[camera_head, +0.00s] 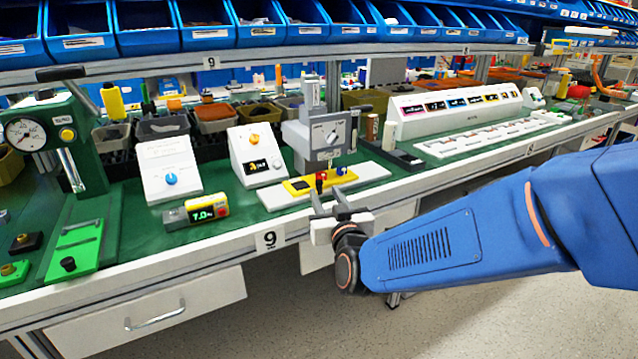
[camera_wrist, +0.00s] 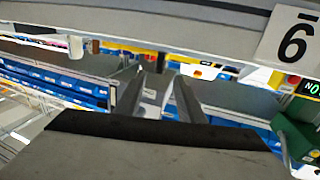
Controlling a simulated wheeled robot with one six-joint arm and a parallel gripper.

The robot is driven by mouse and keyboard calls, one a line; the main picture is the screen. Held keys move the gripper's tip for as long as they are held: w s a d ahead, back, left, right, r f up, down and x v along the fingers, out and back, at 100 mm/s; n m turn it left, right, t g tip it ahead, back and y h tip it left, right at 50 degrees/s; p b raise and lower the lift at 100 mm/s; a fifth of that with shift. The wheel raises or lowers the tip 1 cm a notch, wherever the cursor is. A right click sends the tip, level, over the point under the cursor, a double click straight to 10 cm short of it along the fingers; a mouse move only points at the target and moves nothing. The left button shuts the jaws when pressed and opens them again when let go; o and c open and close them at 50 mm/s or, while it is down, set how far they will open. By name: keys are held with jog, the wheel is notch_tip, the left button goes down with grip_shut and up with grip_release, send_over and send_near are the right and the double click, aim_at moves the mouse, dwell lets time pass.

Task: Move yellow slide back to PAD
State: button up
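The yellow slide (camera_head: 301,186) lies on a long white base (camera_head: 368,173) at the front of the green bench. A red-and-black knob (camera_head: 320,178) stands on the slide and a small blue knob (camera_head: 341,171) is to its right. A grey press-like fixture (camera_head: 322,132) stands right behind. I cannot read any PAD marking. My gripper (camera_head: 331,199) is in front of the base, near the bench edge, its fingers parted with nothing visible between them.
White boxes with a blue knob (camera_head: 171,179) and an orange knob (camera_head: 255,138) stand left. A yellow-and-black readout (camera_head: 204,212) lies near the front edge. A green gauge press (camera_head: 50,140) is far left, a white display panel (camera_head: 455,107) right. Open floor lies in front.

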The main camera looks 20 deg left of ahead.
aim_at(320, 184)
jog(key=x, duration=0.7)
jog(key=shift+w, duration=0.2)
grip_shut()
